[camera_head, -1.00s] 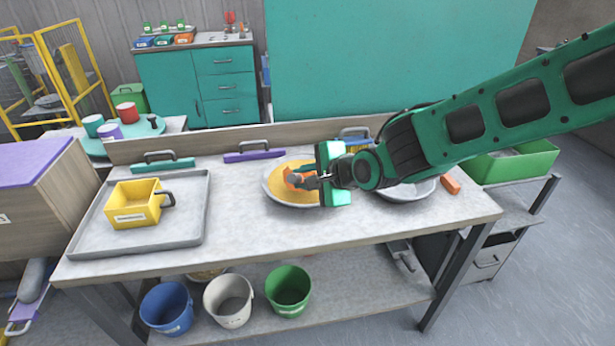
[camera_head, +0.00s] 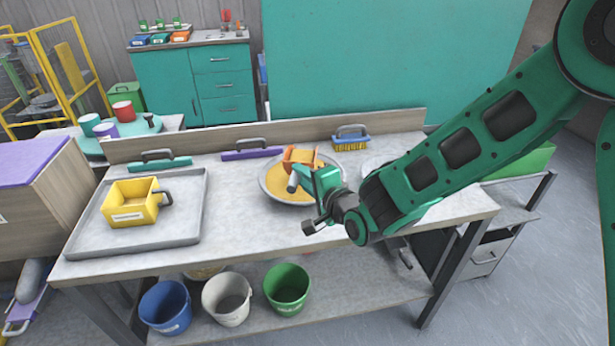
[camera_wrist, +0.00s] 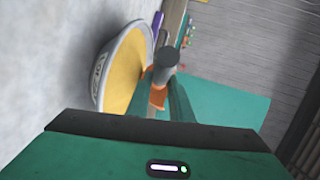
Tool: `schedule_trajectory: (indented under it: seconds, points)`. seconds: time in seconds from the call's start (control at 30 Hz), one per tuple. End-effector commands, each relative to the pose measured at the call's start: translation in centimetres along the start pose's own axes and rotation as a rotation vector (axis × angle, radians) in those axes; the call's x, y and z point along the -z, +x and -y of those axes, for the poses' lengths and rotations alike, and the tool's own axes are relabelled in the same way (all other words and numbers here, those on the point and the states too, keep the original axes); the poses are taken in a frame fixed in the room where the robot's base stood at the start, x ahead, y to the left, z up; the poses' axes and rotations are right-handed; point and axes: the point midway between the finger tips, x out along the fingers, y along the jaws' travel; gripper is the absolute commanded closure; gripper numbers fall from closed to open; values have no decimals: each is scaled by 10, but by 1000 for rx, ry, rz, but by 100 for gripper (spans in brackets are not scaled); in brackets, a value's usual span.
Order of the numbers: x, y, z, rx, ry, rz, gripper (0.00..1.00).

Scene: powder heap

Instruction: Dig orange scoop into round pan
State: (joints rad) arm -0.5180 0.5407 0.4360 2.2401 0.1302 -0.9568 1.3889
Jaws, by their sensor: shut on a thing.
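The round pan (camera_head: 268,192) holds yellow powder and sits on the grey workbench. It also shows in the wrist view (camera_wrist: 98,75), filled with the powder (camera_wrist: 125,66). The orange scoop (camera_head: 301,158) is over the pan's far part, with its grey handle end (camera_head: 293,184) pointing toward the camera. My gripper (camera_head: 318,183) is shut on the scoop and stands at the pan's right front side. In the wrist view the scoop (camera_wrist: 157,94) shows partly between the fingers (camera_wrist: 160,108); its grey handle end (camera_wrist: 166,62) sticks up. I cannot tell whether the scoop's mouth touches the powder.
A yellow bin (camera_head: 133,202) stands in a grey tray (camera_head: 90,243) at left. A brush (camera_head: 351,140) lies behind the pan. A second pan (camera_head: 372,167) is partly hidden behind my arm. Teal (camera_head: 160,164) and purple (camera_head: 252,154) handled tools lie along the backboard. The front middle bench is clear.

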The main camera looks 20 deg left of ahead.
Motion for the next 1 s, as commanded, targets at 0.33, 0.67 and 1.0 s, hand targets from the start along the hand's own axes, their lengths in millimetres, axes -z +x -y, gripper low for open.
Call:
schedule_trajectory:
  seconds: [0.33, 0.67, 1.0]
  points:
    - [-2, -14, 32, -46, 38, 10, 100]
    - [-10, -30, 54, -85, 66, 21, 100]
    - [-25, -49, 58, 0, -2, 3, 100]
